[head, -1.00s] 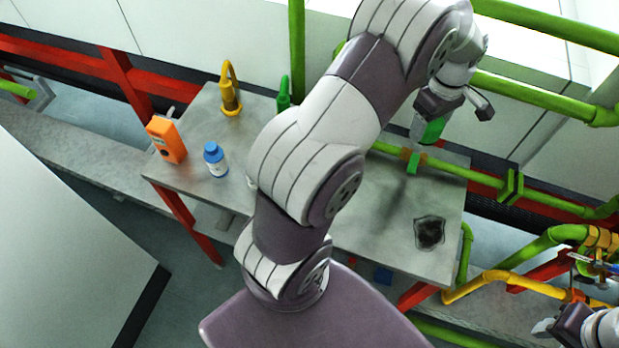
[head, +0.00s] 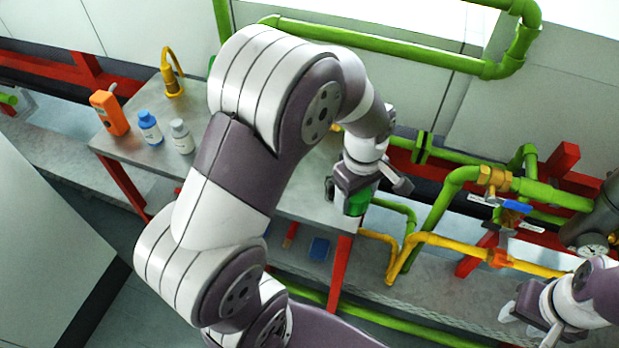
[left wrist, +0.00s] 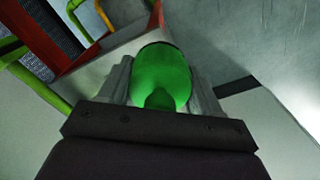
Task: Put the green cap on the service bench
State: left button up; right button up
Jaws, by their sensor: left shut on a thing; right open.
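The green cap (head: 360,200) is between the fingers of my left gripper (head: 352,188) in the head view. It fills the middle of the left wrist view as a rounded green body (left wrist: 160,72) between the two grey fingers (left wrist: 160,90). The service bench (head: 132,150) is the grey table running behind my left arm, which hides much of its top. The cap appears at the bench's right end in the picture; whether it is above the top or past the edge I cannot tell. My right gripper (head: 528,322) is open and empty at the lower right.
On the bench's left part stand an orange device (head: 110,113), a blue-capped bottle (head: 150,129), a white bottle (head: 182,137) and a yellow padlock-like item (head: 172,80). Green pipes (head: 455,180) and yellow pipes (head: 430,240) with valves and a gauge (head: 593,250) crowd the right side.

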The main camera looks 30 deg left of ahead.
pick_arm(q)
jog(key=w+a+f, duration=0.1)
jog(key=a+f, duration=0.1)
jog(key=w+a+f, duration=0.2)
jog(key=a, duration=0.1)
jog(key=w+a+f+p, duration=0.1)
jog(key=w+a, duration=0.1)
jog(key=shift+w+a+f, duration=0.2)
jog(key=shift+a+f, duration=0.05)
jog(key=shift+f, duration=0.15)
notch_tip(320, 180, down, 4)
jog(key=shift+r+p, duration=0.2)
jog(key=shift+p, duration=0.1)
jog(key=shift+f, duration=0.3)
jog(key=o, duration=1.1)
jog(key=shift+c, duration=0.2)
